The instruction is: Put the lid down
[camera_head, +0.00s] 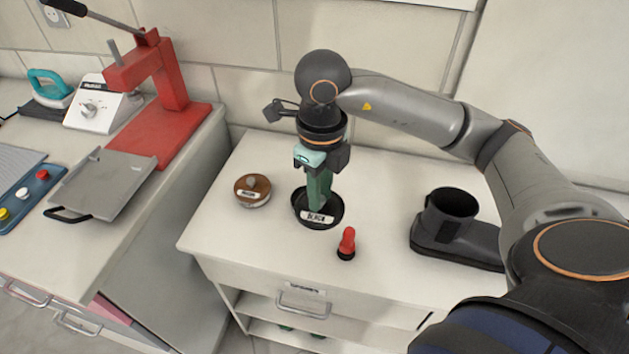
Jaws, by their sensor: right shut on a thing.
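My right gripper (318,205) comes down from above onto a round black dish-like piece with a white label, which I take for the lid (337,214). The gripper is shut on it near its middle; the green fingers hide the gripped part. The lid is just over or on the white cabinet top; I cannot tell whether it touches. My left gripper is out of view.
On the cabinet top (375,185), a round brown-topped container (252,187) with a knob stands left of the lid. A red-and-black stopper-like piece (347,243) stands at the front. A dark holder (450,213) is on the right. A red press (160,90) stands on the left counter.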

